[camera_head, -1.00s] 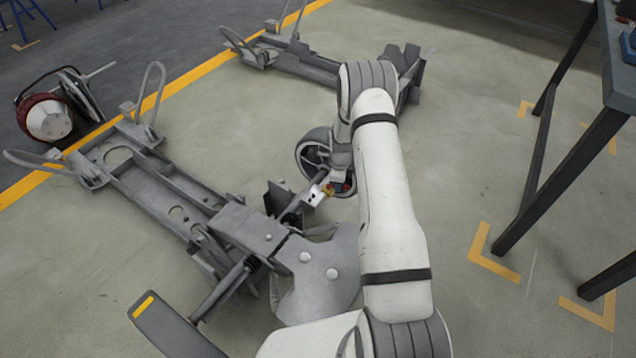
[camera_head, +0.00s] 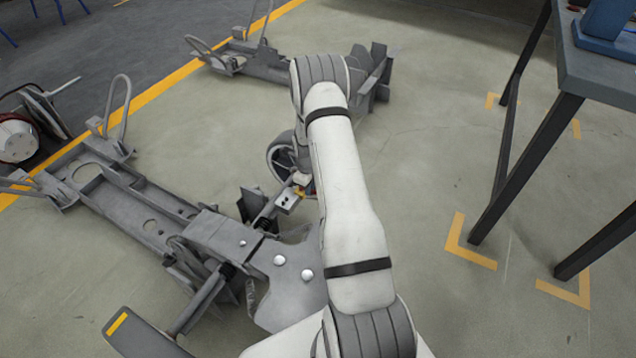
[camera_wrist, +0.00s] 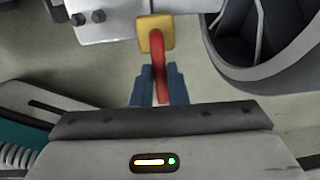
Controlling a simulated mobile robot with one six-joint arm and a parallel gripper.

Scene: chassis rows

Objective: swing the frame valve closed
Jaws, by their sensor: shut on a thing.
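The frame valve shows in the wrist view as a yellow square body (camera_wrist: 155,34) with a red lever (camera_wrist: 160,72) that reaches down toward me. My gripper (camera_wrist: 160,88) has its two blue fingers on either side of the red lever and is shut on it. The yellow body sits against a white block (camera_wrist: 98,20) with dark bolts. In the head view the white block (camera_head: 287,201) is on the near chassis (camera_head: 135,205). My arm covers most of the valve and gripper there.
A dark wheel (camera_wrist: 262,40) stands close to the right of the valve in the wrist view. A second chassis (camera_head: 305,66) lies farther back. A table with dark legs (camera_head: 530,165) stands at the right. Open floor lies between it and my arm.

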